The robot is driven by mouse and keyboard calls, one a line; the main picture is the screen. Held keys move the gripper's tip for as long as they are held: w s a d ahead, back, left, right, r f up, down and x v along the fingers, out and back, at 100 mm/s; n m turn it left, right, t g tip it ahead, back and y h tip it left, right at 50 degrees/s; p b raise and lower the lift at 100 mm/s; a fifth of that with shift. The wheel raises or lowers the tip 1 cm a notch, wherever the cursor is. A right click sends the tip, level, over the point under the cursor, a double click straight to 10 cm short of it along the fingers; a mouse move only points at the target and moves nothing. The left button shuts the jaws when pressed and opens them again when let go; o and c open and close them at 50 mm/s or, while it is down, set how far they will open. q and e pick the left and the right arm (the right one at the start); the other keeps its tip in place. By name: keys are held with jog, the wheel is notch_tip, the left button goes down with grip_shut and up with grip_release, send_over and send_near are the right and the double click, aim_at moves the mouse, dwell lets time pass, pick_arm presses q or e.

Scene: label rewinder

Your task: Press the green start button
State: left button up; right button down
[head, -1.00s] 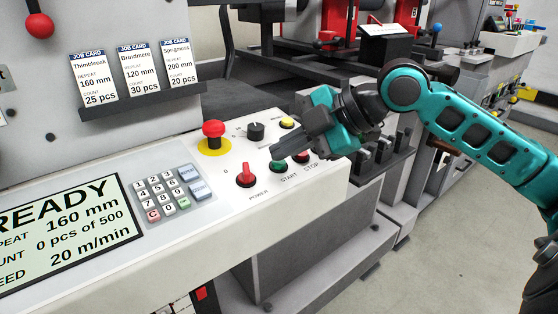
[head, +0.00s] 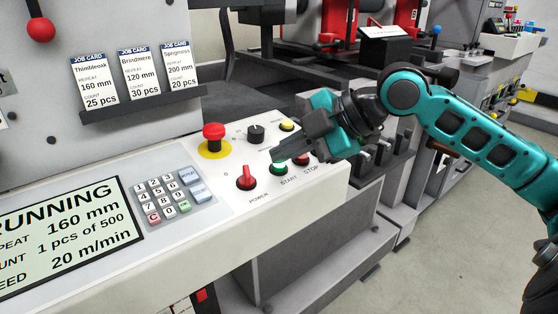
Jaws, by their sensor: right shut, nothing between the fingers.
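The green start button (head: 279,169) is on the sloped white control panel, above the label START, and looks brightly lit. My right gripper (head: 275,156) is shut and empty, its fingertips right at the upper edge of the button; I cannot tell whether they touch it. The fingers hide part of the panel behind them. The display (head: 72,240) at lower left reads RUNNING, 160 mm, 1 pcs of 500, 20 m/min. My left gripper is not in view.
Close by are the red stop button (head: 301,158), red power knob (head: 246,178), black knob (head: 256,134), yellow button (head: 287,125) and red emergency stop (head: 214,132). A keypad (head: 168,195) lies to the left. Job cards (head: 139,72) stand in a rack above.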

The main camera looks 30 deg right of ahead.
jog(key=shift+s+r+p, duration=0.1)
jog(key=shift+r+p, duration=0.2)
jog(key=shift+r, duration=0.25)
jog(key=shift+r, duration=0.15)
jog(key=r+p, duration=0.2)
jog(key=r, duration=0.1)
jog(key=r+p, duration=0.1)
jog(key=p, duration=0.1)
jog(key=shift+s+r, duration=0.35)
jog(key=shift+s, duration=0.05)
jog(key=shift+d, duration=0.1)
dwell(0.4)
